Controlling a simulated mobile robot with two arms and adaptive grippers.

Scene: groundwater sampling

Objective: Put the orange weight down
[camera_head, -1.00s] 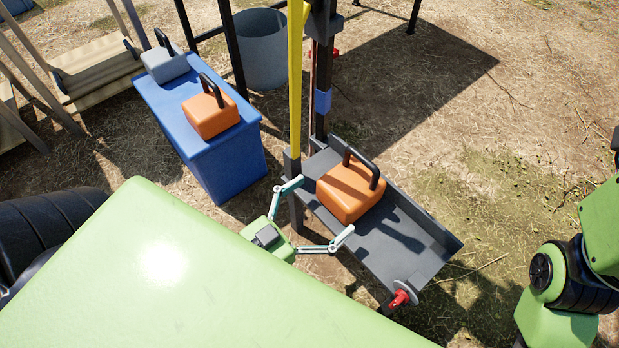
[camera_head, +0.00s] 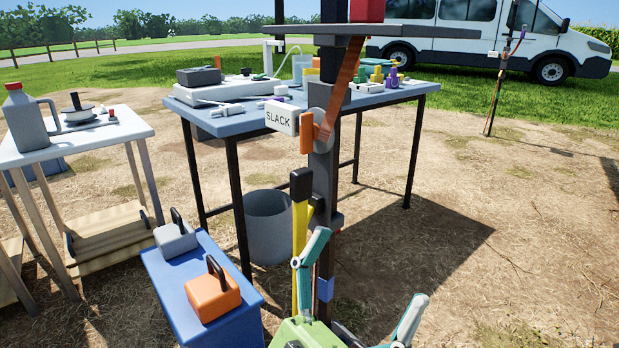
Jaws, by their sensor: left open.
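One orange weight (camera_head: 212,296) with a black handle sits upright on the blue box (camera_head: 160,270) at the lower left, beside a grey weight (camera_head: 176,241). My left gripper (camera_head: 371,266) reaches up from the bottom edge, with its two teal fingers spread wide apart and nothing seen between them. It is to the right of the blue box and clear of the orange weight on it. The grey tray and the second orange weight on it, seen in the earlier frame, are below this view. My right gripper is out of view.
A dark post (camera_head: 325,165) with a sign reading SLACK (camera_head: 284,118) and a yellow bar (camera_head: 299,258) stands beside my left gripper. Behind are a blue-topped table (camera_head: 240,121) with instruments and a grey bucket (camera_head: 268,228). A pale table (camera_head: 75,140) stands left. Ground at right is open.

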